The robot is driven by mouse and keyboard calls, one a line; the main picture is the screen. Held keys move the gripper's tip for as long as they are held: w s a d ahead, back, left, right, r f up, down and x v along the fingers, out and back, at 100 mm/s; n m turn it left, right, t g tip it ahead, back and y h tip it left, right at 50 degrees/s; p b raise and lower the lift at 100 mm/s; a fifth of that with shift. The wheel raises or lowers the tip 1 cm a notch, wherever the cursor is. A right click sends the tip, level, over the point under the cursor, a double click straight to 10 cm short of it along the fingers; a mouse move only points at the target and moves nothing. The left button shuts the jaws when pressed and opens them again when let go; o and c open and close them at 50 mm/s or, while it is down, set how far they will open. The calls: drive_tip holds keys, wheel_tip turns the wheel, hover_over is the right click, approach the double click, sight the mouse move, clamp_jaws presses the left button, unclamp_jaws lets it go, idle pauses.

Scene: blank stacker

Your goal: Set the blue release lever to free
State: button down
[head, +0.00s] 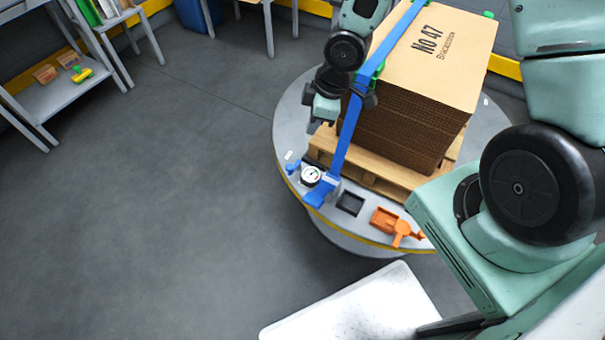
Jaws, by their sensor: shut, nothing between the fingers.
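A blue strap (347,135) runs over a stack of brown cardboard (405,140) and down to a blue fitting (320,191) at the front edge of the round grey table (292,140). A smaller blue part (292,167) sits left of a round gauge (310,175). I cannot tell from this view which blue part is the release lever or how it is set. My gripper (318,122) is left of the strap and appears above the gauge in the picture. It is shut and empty, apart from both blue parts.
The stack rests on a wooden pallet (375,181). An orange clamp-like part (399,226) and a dark square recess (350,203) are on the table's front rim. A grey shelf (60,97) stands at far left. Floor between is clear.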

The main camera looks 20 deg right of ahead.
wheel_tip(320, 180, down, 7)
drive_tip(key=d+n+y+b, duration=0.1)
drive_tip(key=shift+w+d+f, duration=0.15)
drive_tip(key=shift+w+d, duration=0.2)
drive_tip(key=shift+b, duration=0.3)
drive_tip(key=b+x, duration=0.3)
drive_tip(key=x, duration=0.7)
drive_tip(key=shift+a, duration=0.15)
